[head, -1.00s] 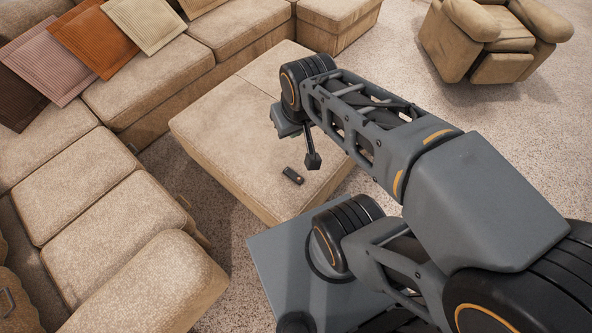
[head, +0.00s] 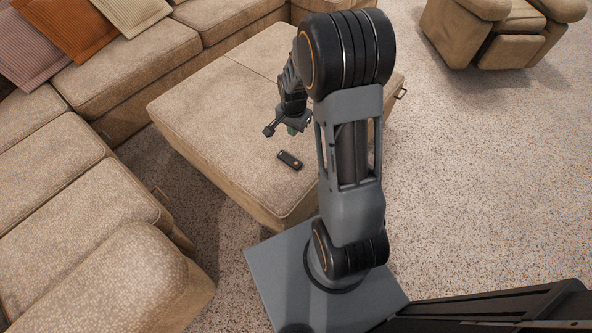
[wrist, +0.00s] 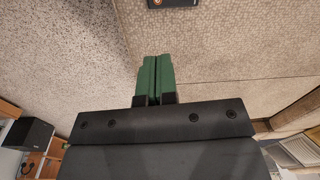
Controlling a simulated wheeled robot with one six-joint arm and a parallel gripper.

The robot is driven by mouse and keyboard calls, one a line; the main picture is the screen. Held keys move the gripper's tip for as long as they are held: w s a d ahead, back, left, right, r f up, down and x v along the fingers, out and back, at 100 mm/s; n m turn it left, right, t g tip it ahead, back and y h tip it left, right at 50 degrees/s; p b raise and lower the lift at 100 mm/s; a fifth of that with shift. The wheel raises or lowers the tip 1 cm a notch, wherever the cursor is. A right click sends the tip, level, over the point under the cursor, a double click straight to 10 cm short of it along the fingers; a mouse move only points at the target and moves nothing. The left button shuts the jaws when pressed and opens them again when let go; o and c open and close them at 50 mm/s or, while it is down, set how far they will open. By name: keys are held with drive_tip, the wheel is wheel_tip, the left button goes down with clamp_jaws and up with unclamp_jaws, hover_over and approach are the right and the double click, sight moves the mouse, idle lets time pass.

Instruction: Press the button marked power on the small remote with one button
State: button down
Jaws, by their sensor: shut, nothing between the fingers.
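The small dark remote (head: 289,160) lies on the beige ottoman (head: 215,122), near its front right part. A small round spot shows on its top; any marking is too small to read. In the wrist view only an edge of the remote (wrist: 172,3) shows at the top of the picture. My gripper (head: 296,129) hangs over the ottoman, just behind the remote in the head view and apart from it. Its green fingers (wrist: 156,79) are together in the wrist view, with nothing between them.
A beige sectional sofa (head: 70,185) runs along the left and back, with cushions (head: 85,28) on it. A beige armchair (head: 500,35) stands at the back right. The carpet (head: 480,180) on the right is clear. A black box (wrist: 27,133) shows in the wrist view.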

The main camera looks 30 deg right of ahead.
drive_tip(key=m+b, duration=0.1)
drive_tip(key=m, duration=0.1)
hover_over(296, 163)
wheel_tip(296, 163, down, 6)
drive_tip(key=shift+s+a, duration=0.1)
drive_tip(key=shift+s, duration=0.05)
drive_tip(key=shift+f+n, duration=0.1)
drive_tip(key=shift+n, duration=0.2)
wheel_tip(296, 163, down, 14)
drive_tip(key=b, duration=0.5)
